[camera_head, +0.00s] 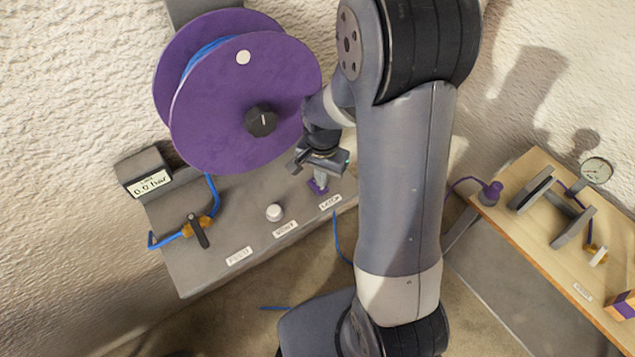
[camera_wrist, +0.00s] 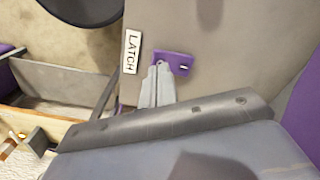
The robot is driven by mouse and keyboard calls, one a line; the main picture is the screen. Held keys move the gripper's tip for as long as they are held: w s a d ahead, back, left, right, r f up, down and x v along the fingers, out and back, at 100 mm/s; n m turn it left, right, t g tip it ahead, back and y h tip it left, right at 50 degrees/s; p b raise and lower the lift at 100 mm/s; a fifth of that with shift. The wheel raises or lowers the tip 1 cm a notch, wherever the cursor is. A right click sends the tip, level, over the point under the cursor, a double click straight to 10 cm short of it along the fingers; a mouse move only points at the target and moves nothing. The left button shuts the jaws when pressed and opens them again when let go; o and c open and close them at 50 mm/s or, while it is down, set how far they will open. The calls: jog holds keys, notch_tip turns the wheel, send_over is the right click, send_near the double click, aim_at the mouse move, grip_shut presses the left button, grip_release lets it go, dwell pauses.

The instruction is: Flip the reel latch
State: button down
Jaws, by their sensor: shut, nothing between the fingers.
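The reel latch is a small purple piece (camera_head: 317,187) on the grey panel, beside a label reading LATCH. In the wrist view the latch (camera_wrist: 176,61) shows as a purple plate with a small light mark at its right end. My gripper (camera_head: 319,180) is shut and empty, with its fingertips at the latch. In the wrist view the fingertips (camera_wrist: 161,66) overlap the latch's left part; I cannot tell whether they touch it. The purple reel (camera_head: 225,110), with blue hose between its discs and a black knob, stands behind the panel, left of my arm.
The grey panel (camera_head: 200,270) also carries a round white knob (camera_head: 274,212) and a black-levered valve (camera_head: 198,230) on blue hose. A display box (camera_head: 145,176) reads about 0.0 bar. A wooden bench (camera_head: 540,250) with a gauge (camera_head: 596,170) stands at right.

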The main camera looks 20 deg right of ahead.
jog(key=shift+f+b, duration=0.75)
jog(key=shift+f, duration=0.2)
dwell(0.4)
jog(key=shift+r+p, duration=2.8)
jog(key=shift+r, duration=0.8)
jog(key=shift+f, duration=0.1)
notch_tip(320, 180, down, 7)
jog(key=b, duration=0.5)
jog(key=shift+f+b, duration=0.1)
jog(key=shift+b, duration=0.25)
jog(key=shift+r, duration=0.2)
jog(key=shift+r, duration=0.15)
